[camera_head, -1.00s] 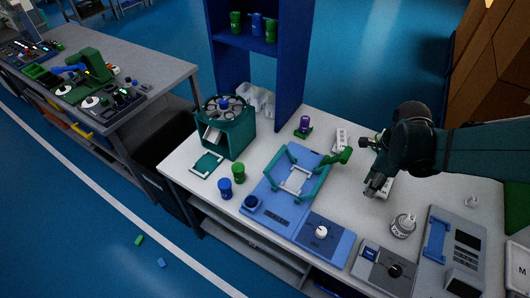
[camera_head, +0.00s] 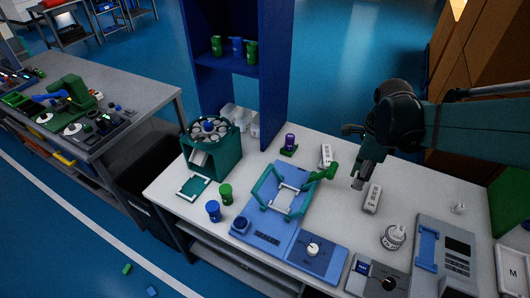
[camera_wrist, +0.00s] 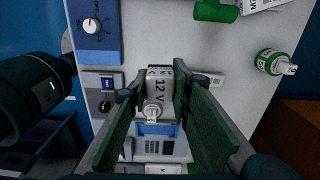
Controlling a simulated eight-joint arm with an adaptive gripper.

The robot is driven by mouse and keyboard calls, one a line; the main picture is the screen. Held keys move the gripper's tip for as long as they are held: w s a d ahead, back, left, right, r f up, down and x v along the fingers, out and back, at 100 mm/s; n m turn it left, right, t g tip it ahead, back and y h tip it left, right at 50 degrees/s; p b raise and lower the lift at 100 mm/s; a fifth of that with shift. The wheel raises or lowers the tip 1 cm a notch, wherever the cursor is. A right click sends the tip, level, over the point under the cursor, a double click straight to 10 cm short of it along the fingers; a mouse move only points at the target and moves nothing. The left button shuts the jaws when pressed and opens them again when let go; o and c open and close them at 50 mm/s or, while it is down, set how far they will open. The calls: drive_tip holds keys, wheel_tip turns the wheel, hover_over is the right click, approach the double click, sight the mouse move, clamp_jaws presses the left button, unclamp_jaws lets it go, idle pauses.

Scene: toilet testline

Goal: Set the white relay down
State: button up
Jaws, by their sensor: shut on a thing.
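The white relay (camera_wrist: 158,88), a pale box marked "12 V", is between the two green fingers of my gripper (camera_wrist: 157,98) in the wrist view. My gripper is shut on it. In the head view my gripper (camera_head: 358,184) hangs over the right part of the white table (camera_head: 330,214), pointing down. The relay is hard to make out there. In the wrist view the table shows around the relay, but I cannot tell the gap beneath it.
A white block (camera_head: 372,197) lies just right of my gripper; another (camera_head: 326,156) is farther back. A round white part (camera_head: 393,236), a grey keypad device (camera_head: 445,250) and a blue knob panel (camera_head: 316,254) stand nearer. A green-armed fixture (camera_head: 285,193) is to the left.

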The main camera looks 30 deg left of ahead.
drive_tip(key=w+a+n, duration=0.2)
drive_tip(key=w+a, duration=0.1)
drive_tip(key=a, duration=0.8)
drive_tip(key=w+a+n, duration=0.3)
drive_tip(key=a, duration=0.8)
drive_tip(key=s+a+n+p, duration=0.1)
drive_tip(key=a+n, duration=0.3)
drive_tip(key=a, duration=1.7)
wheel_tip(320, 180, down, 12)
drive_tip(key=shift+s+a+r, duration=0.15)
drive_tip(key=shift+s+r, duration=0.05)
drive_tip(key=shift+r, duration=0.05)
drive_tip(key=shift+f+b, duration=0.3)
drive_tip(key=shift+f, duration=2.8)
drive_tip(key=shift+f, duration=1.9)
